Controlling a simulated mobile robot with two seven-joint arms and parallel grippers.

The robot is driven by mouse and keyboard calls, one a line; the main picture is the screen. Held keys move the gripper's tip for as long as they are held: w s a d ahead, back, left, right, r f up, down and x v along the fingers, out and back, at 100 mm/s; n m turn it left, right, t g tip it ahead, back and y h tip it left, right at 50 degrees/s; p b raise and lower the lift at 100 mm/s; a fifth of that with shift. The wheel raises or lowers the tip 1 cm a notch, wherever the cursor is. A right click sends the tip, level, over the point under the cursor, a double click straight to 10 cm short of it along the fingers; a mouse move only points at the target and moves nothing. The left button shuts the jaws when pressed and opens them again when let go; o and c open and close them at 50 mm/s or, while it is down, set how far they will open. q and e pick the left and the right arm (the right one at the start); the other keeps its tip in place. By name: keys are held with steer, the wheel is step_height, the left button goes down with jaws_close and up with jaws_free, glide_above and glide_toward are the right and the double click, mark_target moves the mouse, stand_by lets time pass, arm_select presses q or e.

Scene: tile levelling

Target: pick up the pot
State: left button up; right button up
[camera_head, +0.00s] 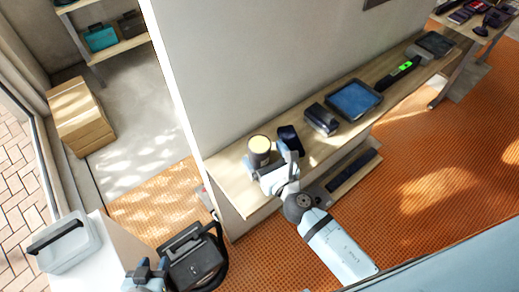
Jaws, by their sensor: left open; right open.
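The pot appears to be the small dark grey cylinder with a pale cream top (260,146), standing upright near the left end of the wooden counter. My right gripper (271,164) is open right at the pot, on its near side. One finger shows to the right of the pot and another near its lower left. I cannot tell whether they touch it. The gripper hides the pot's lower part. My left gripper (146,270) is at the bottom left, far from the pot, and is open beside a black case.
The wooden counter (236,182) runs along the wall. A dark upright item (290,139) stands close right of the pot, then a black box (321,119) and a blue-screened tablet (354,100).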

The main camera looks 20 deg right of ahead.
steer(key=shift+w+a, duration=0.2)
steer(key=shift+w, duration=0.55)
steer(key=shift+w+a, duration=0.15)
steer(key=shift+w, duration=0.55)
steer(key=c, duration=1.1)
steer(key=shift+r, duration=0.15)
